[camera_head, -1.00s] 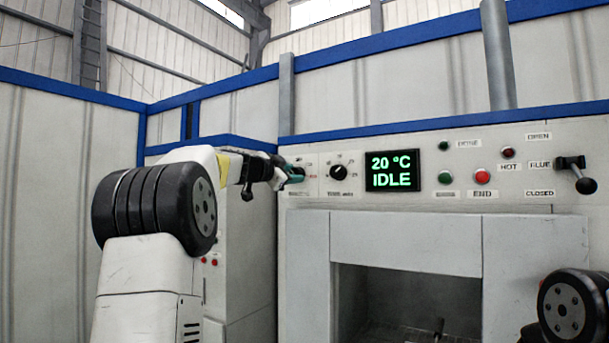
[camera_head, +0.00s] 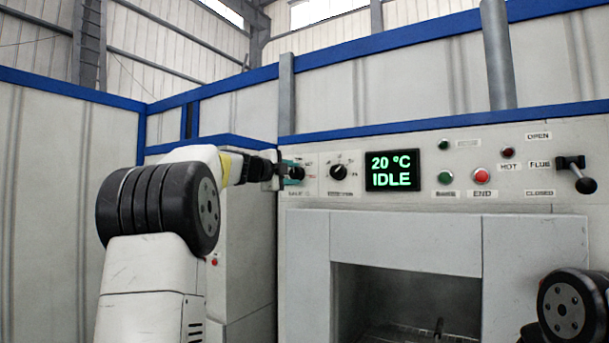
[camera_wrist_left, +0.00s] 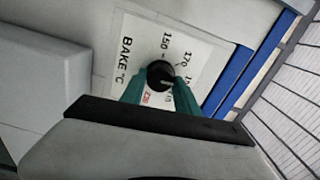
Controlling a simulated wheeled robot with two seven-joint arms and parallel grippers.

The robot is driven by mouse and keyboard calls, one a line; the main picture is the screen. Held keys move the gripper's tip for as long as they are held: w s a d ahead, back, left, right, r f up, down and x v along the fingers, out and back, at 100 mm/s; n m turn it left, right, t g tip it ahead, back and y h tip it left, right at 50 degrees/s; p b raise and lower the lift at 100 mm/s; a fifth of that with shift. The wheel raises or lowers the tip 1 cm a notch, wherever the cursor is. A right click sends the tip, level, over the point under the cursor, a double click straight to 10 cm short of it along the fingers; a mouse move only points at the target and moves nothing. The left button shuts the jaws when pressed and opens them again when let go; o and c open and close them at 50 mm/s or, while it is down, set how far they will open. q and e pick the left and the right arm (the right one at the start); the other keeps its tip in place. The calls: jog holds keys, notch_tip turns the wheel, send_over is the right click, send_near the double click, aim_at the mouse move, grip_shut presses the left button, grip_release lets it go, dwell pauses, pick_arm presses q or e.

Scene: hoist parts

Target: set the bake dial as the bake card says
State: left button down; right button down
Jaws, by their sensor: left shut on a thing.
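The bake dial (camera_wrist_left: 160,74) is a round black knob on a white plate marked BAKE °C (camera_wrist_left: 124,60), at the left end of the oven's control panel. Numbers 150 and 170 are legible on the plate; others are partly covered. My left gripper (camera_head: 290,172) is at the dial, its green fingers (camera_wrist_left: 158,95) shut on either side of the knob in the left wrist view. The dial's pointer is not clear. The display (camera_head: 393,170) reads 20 °C IDLE. I see no bake card. My right gripper is not in view.
A second black dial (camera_head: 339,172) sits just right of the bake dial. Green and red buttons (camera_head: 482,176) and a flue lever (camera_head: 577,174) are farther right. The open oven chamber (camera_head: 405,300) is below. Part of my right arm shows at the lower right.

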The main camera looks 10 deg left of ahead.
pick_arm(q)
jog(key=shift+f+m, duration=0.1)
jog(key=shift+m, duration=0.2)
jog(key=c, duration=0.9)
grip_release()
jog(key=shift+s, duration=0.1)
jog(key=v, duration=0.7)
jog(key=shift+s, duration=0.3)
jog(key=shift+a, duration=0.1)
